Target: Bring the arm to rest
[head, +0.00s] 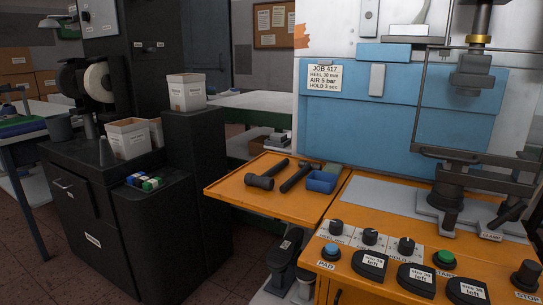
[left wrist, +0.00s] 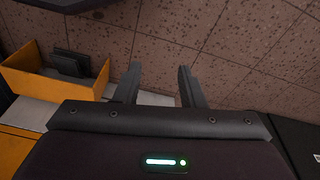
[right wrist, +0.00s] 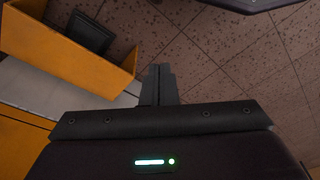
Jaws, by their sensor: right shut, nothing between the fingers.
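My left gripper (left wrist: 160,78) shows in the left wrist view with its two fingers spread apart. Nothing is between them, and the tiled floor (left wrist: 230,50) lies beyond. My right gripper (right wrist: 158,72) shows in the right wrist view with its fingers together and nothing held. The floor (right wrist: 205,60) also lies beyond its fingertips. Neither gripper can be made out for sure in the head view.
An orange machine bench (head: 365,195) with knobs and a press stands at the right. Its side shelf (head: 225,188) bears two hammers and a blue tray (head: 321,181). A dark cabinet (head: 75,220) stands left. An orange open box (left wrist: 35,85) is near both grippers.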

